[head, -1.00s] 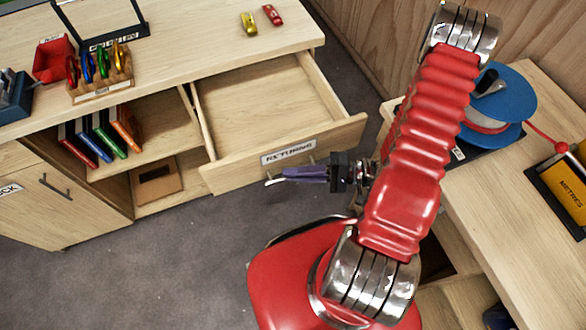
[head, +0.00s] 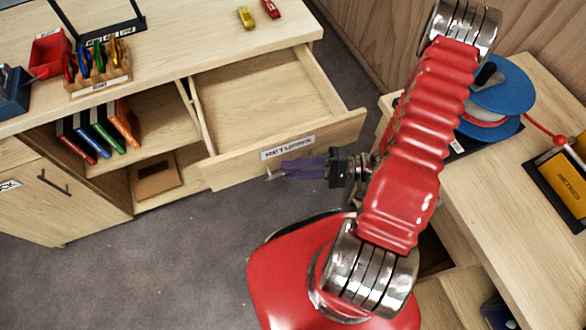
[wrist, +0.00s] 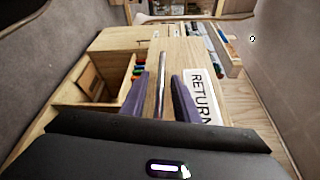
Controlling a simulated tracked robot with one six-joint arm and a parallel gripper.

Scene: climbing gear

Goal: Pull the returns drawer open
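The returns drawer (head: 235,167) is pulled well out of the cabinet, and its inside looks empty. Its front carries a white RETURNS label (head: 288,148), which also shows in the wrist view (wrist: 200,95). My gripper (head: 290,168) is at the drawer front, just below the label. In the wrist view its two purple fingers (wrist: 160,98) stand apart. The metal bar handle (wrist: 160,85) runs between them with a visible gap on each side. In the head view the fingers hide most of the handle.
The cabinet top (head: 190,50) holds a rack of carabiners (head: 100,80), a red bin (head: 50,55) and two small devices. Books (head: 105,135) stand on the shelf below. A side bench (head: 480,200) with a blue reel (head: 495,95) is at the right. Grey floor lies clear in front.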

